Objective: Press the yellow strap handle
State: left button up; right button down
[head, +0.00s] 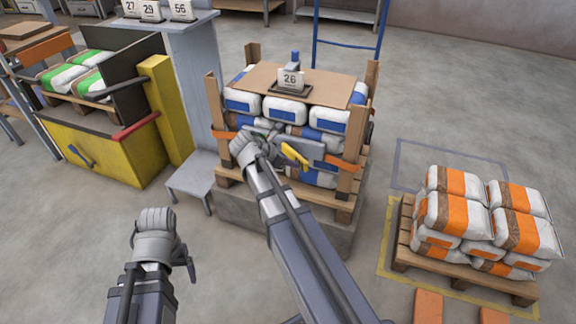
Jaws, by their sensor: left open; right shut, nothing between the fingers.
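The yellow strap handle (295,155) sits on a grey metal buckle plate (313,149) on the front of a stack of blue-and-white bags (327,118). An orange strap (343,164) runs from the plate around the stack. My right gripper (243,146) is shut and empty, in front of the stack just left of the yellow handle. Whether it touches the plate or bags I cannot tell. My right forearm passes below the handle and hides part of the pallet. My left gripper (155,221) is open and empty, low at the left over the floor, well away from the handle.
Wooden posts (357,131) stand at the stack's corners. A cardboard sheet (261,81) and a "26" sign lie on top. A grey step (191,178) and a yellow machine (115,150) stand left. A pallet (405,232) of orange-and-white bags stands right. Floor between is clear.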

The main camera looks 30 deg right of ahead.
aim_at(303, 160)
dwell(0.3)
jog(key=shift+s+d+n+t, duration=0.3)
jog(key=shift+d+n+t, duration=0.3)
jog(key=shift+d+n, duration=0.2)
jog(key=shift+s+d+n+t+y, duration=0.1)
jog(key=shift+d+n+t+y, duration=0.3)
jog(key=shift+d+n+t, duration=0.4)
jog(key=shift+d+n, duration=0.3)
jog(key=shift+d, duration=0.1)
jog(key=shift+w+d, duration=0.2)
jog(key=shift+d, duration=0.3)
jog(key=shift+w+d, duration=0.2)
jog(key=shift+d, duration=0.45)
